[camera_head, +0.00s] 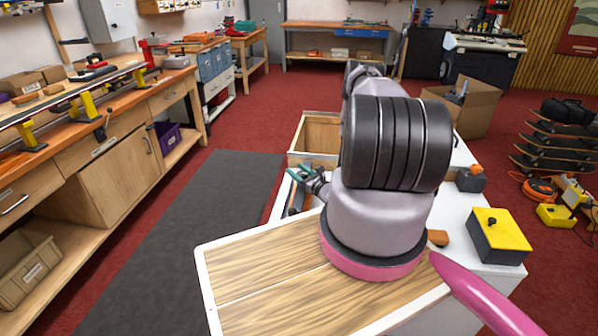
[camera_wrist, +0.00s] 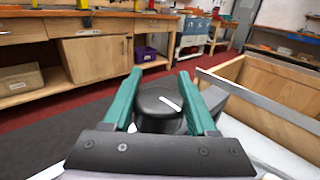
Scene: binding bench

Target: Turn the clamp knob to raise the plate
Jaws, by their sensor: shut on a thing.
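The clamp knob (camera_wrist: 158,108) is round and black with a white line on its top, in the middle of the wrist view. My gripper (camera_wrist: 160,75) has teal fingers, one on each side of the knob, and is shut on it. In the head view my gripper (camera_head: 308,180) is small, just left of my arm and in front of an open wooden box. The knob cannot be made out clearly there. I cannot pick out the plate in either view, and my arm covers much of the bench.
The open wooden box (camera_head: 315,134) stands close beyond my gripper; it also shows at right in the wrist view (camera_wrist: 270,97). A yellow-topped grey box (camera_head: 498,236) sits on the white bench at right. A workbench (camera_head: 107,180) lines the left, with dark floor matting (camera_head: 190,235) between.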

